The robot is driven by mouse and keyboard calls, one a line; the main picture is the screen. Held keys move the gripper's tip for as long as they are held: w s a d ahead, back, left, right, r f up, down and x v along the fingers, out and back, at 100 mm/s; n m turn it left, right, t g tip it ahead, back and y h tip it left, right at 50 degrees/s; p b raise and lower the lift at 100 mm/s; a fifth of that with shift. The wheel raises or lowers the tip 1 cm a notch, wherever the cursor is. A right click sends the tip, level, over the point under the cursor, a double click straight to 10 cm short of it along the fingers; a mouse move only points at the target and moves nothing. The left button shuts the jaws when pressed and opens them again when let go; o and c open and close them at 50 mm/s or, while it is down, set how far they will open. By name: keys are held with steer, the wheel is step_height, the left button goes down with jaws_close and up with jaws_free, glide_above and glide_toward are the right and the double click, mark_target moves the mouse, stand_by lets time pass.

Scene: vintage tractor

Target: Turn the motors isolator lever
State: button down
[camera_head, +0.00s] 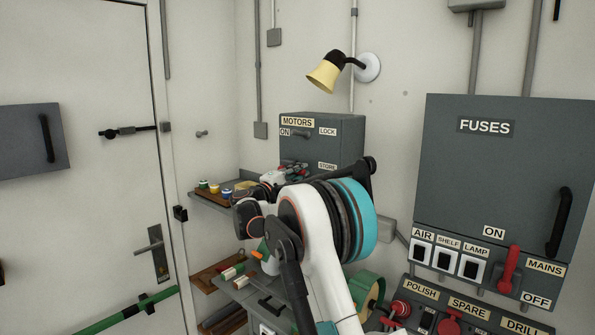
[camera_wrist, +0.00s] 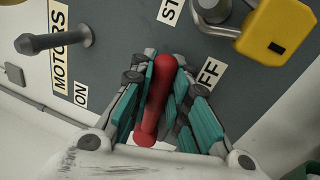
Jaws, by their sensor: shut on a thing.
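The grey motors box (camera_head: 350,140) hangs on the wall beyond my arm in the head view. Its panel (camera_wrist: 120,65) fills much of the wrist view, with MOTORS, ON and partly hidden ST and FF labels. The red isolator lever (camera_wrist: 158,90) lies between the teal-padded fingers of my gripper (camera_wrist: 160,75), which are shut on it. One end of the lever sticks out toward the gripper's palm. In the head view my gripper (camera_head: 290,172) is at the lower part of the box, and my arm hides most of the lever.
A yellow padlock (camera_wrist: 278,30) hangs close to the right finger. A grey peg (camera_wrist: 55,40) stands out from the panel at left. A shelf (camera_head: 215,199) with small items lies left of my arm. The fuses box (camera_head: 500,170) is to the right.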

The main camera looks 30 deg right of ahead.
steer(key=shift+f+m, duration=0.55)
steer(key=shift+m, duration=0.25)
steer(key=shift+s, duration=0.1)
steer(key=c, duration=1.5)
jaws_free()
steer(key=shift+a, duration=0.1)
steer(key=v, duration=1.2)
